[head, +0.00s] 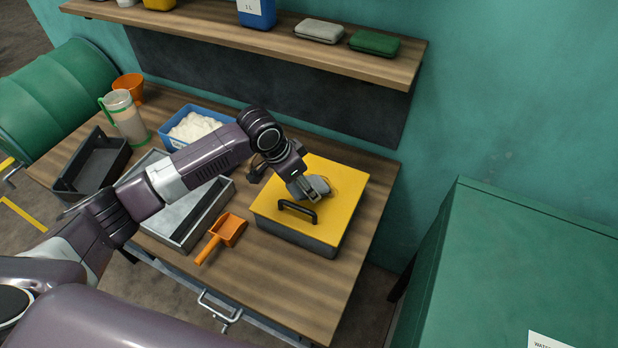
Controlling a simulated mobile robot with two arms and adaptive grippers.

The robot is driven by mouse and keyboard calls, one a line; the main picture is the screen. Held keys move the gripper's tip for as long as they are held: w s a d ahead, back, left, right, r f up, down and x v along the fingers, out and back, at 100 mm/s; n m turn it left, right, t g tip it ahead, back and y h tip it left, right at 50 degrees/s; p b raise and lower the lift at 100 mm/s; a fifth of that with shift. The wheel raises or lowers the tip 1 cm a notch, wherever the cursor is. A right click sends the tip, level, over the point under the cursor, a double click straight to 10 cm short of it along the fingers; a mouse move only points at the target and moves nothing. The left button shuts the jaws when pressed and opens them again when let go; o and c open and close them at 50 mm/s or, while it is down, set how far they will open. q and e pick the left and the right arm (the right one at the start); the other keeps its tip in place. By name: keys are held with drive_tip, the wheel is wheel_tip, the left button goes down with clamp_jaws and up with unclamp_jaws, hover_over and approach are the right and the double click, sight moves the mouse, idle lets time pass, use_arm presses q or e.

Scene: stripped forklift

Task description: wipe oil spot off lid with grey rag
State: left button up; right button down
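The yellow lid (343,207) covers a grey box at the right of the workbench and has a black handle (297,210) near its front edge. My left gripper (313,195) reaches in from the left and is low over the middle of the lid. It appears shut on the grey rag (321,184), a small bunched cloth that shows beside and under the fingers, at the lid's surface. A faint brownish patch (347,180) shows on the lid just right of the rag; the rag and gripper may hide part of it. My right gripper is not in view.
Left of the lid are an orange scoop (222,233), a grey metal tray (192,234), a blue bin (172,138) with white contents and a clear jug (124,120). A shelf (240,38) hangs behind. A green cabinet (520,250) stands right of the bench.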

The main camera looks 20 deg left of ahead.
sight(312, 170)
use_arm(q)
drive_tip(key=shift+s+a, duration=0.1)
drive_tip(key=shift+s, duration=0.15)
drive_tip(key=shift+w+a, duration=0.2)
drive_tip(key=shift+a, duration=0.4)
drive_tip(key=shift+w+a+r, duration=0.15)
drive_tip(key=shift+a, duration=0.6)
drive_tip(key=shift+w+d, duration=0.25)
drive_tip(key=shift+w, duration=0.65)
drive_tip(key=shift+w+d, duration=0.2)
drive_tip(key=shift+w, duration=0.65)
drive_tip(key=shift+w+d+r+b, duration=0.15)
drive_tip(key=shift+w+b, duration=0.2)
drive_tip(key=shift+w, duration=0.55)
drive_tip(key=shift+w+d+b, duration=0.15)
drive_tip(key=shift+w+b, duration=0.2)
drive_tip(key=shift+w, duration=0.5)
drive_tip(key=shift+w+d+b, duration=0.15)
drive_tip(key=shift+w+b, duration=0.4)
drive_tip(key=shift+w, duration=0.4)
drive_tip(key=shift+w+d+b, duration=0.2)
drive_tip(key=shift+w+b, duration=0.15)
drive_tip(key=shift+w, duration=0.45)
drive_tip(key=shift+r, duration=0.1)
drive_tip(key=shift+s+r, duration=0.1)
